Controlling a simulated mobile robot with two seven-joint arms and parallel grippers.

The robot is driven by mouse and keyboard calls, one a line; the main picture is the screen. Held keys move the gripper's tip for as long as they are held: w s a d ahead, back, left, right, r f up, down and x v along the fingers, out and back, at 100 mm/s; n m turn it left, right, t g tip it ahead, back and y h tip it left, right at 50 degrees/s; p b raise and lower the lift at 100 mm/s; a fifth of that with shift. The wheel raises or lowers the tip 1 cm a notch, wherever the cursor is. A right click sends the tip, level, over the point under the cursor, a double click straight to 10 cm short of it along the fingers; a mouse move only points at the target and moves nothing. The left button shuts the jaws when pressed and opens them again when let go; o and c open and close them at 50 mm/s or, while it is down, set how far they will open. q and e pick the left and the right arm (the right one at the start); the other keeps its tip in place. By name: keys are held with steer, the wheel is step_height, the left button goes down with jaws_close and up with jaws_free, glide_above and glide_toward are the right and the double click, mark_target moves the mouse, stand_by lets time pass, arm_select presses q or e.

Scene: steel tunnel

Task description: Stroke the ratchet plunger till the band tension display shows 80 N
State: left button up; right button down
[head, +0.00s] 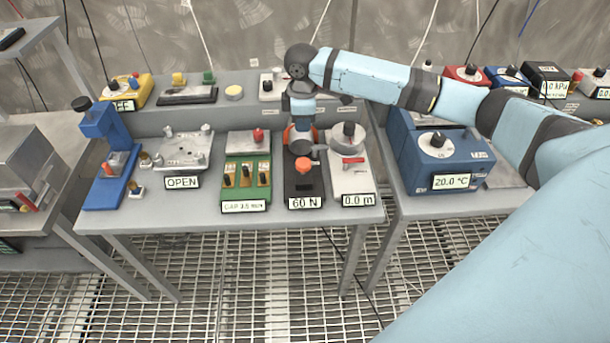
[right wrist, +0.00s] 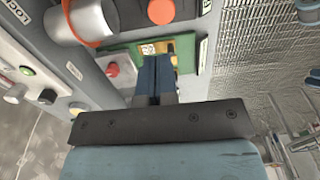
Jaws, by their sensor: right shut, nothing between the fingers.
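The black band tension unit (head: 304,187) stands near the right end of the middle bench, and its display (head: 304,203) reads 60 N. An orange knob (head: 304,165), which looks like the plunger, stands up on its front; it also shows in the right wrist view (right wrist: 161,11). Behind it is an orange-ringed drum (right wrist: 88,22), partly hidden in the head view. My right gripper (head: 302,118) points down over the unit's rear; its shut, empty fingers (right wrist: 157,58) appear apart from the orange knob. My left gripper is in neither view.
A green gauge block (head: 245,193) stands left of the unit, and a white unit (head: 350,183) reading 0.0 m stands right. A steel plate fixture (head: 183,150) marked OPEN and a blue press (head: 108,160) are further left. A blue bath (head: 440,165) occupies the right bench.

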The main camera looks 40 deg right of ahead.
mark_target(303, 163)
steer(key=m+b, duration=0.1)
steer(key=m, duration=0.5)
steer(key=r+m+b, duration=0.1)
steer(key=m, duration=0.5)
steer(key=r+m+b, duration=0.1)
steer(key=m, duration=0.5)
steer(key=shift+s+a+r, duration=0.1)
steer(key=shift+s+r, duration=0.1)
steer(key=shift+r, duration=0.05)
step_height(303, 163, down, 14)
steer(key=shift+f, duration=0.1)
